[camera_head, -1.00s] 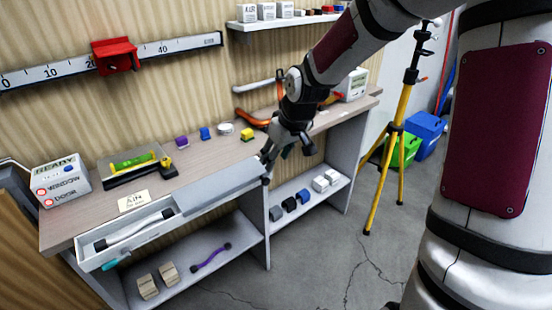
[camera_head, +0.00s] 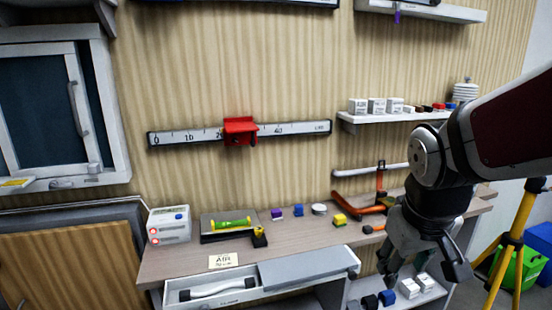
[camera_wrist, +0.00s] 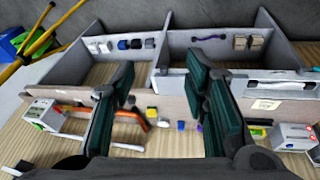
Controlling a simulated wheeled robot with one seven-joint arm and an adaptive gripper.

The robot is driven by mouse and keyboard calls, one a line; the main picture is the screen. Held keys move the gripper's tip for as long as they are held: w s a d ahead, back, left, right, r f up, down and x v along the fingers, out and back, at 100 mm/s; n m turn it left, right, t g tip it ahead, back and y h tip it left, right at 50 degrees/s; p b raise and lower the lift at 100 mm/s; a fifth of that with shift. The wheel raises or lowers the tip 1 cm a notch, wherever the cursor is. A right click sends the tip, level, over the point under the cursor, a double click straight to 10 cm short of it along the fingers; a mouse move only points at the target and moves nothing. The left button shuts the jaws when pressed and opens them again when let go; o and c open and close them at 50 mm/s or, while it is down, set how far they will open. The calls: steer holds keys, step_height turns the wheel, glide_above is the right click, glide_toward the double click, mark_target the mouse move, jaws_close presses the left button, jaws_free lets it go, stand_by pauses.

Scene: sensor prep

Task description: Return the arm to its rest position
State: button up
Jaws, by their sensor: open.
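My gripper (camera_head: 425,272) hangs at the right of the head view, in front of the right part of the workbench (camera_head: 190,262). In the wrist view my gripper (camera_wrist: 165,110) shows two dark green finger pads set wide apart, with nothing between them. It is open and empty. My arm comes in from the right edge of the head view, bent down at the wrist. It hides part of the bench's right end.
An open drawer (camera_head: 188,298) with a pale handle-like bar juts from the bench front. A wall rail with a red slider (camera_head: 240,130), a shelf (camera_head: 440,116) with small boxes, and an orange-handled tool (camera_head: 358,206) are near. A yellow tripod (camera_head: 510,245) stands right.

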steer(key=s+a+r+m+y+p, duration=0.1)
steer(key=s+r, duration=0.3)
steer(key=s, duration=1.1)
steer(key=shift+a+m+t+y, duration=0.3)
steer(key=shift+a, duration=0.2)
steer(key=shift+w+r, duration=0.1)
steer(key=shift+r, duration=0.05)
